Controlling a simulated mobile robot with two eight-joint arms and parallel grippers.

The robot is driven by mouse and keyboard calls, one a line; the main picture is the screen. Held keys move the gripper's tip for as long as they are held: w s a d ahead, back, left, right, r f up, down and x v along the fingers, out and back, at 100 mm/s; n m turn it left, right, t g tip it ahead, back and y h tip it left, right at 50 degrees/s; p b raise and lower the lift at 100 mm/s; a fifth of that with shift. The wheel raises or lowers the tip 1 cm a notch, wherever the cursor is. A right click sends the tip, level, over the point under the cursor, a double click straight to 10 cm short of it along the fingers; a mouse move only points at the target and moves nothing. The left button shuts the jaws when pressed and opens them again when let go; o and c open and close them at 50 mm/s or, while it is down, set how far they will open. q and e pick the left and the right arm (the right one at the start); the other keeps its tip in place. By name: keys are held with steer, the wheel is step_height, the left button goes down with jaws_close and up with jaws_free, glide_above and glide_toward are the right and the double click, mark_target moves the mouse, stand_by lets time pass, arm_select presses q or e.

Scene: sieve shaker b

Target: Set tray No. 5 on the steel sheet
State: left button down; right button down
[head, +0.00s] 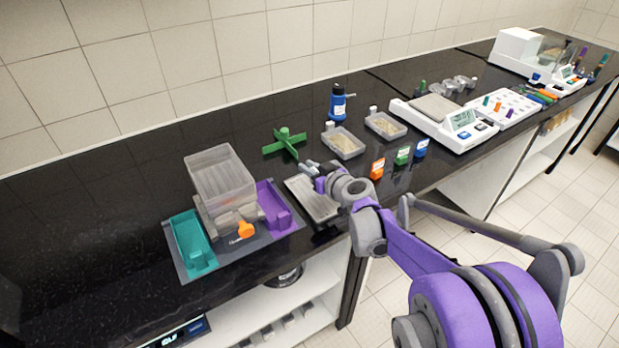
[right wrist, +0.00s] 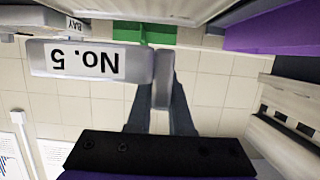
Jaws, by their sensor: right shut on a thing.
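I cannot make out the steel sheet separately from the tray, nor tell whether the tray touches anything below. My left gripper is not in view.
A shaker with clear stacked boxes (head: 220,180), a teal part (head: 190,243) and a purple part (head: 273,205) stands close left. A green cross (head: 285,142) lies behind. Two filled trays (head: 344,143) (head: 386,126), coloured blocks (head: 403,156) and a balance (head: 455,122) stand right.

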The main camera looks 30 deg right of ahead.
mark_target(308, 191)
steer(key=shift+f, duration=1.65)
steer(key=shift+f+b, duration=0.15)
steer(key=shift+b, duration=0.15)
steer(key=shift+s+a+f, duration=0.2)
steer(key=shift+a+f, duration=0.05)
steer(key=shift+f, duration=0.15)
steer(key=c, duration=0.8)
jaws_free()
steer(key=shift+a+f, duration=0.1)
steer(key=shift+w+r, duration=0.1)
steer(key=shift+r, duration=0.4)
steer(key=v, duration=1.2)
steer(key=shift+w+d+r+p, duration=0.1)
steer(key=shift+d+r+p, duration=0.1)
steer(key=shift+d+p, duration=0.15)
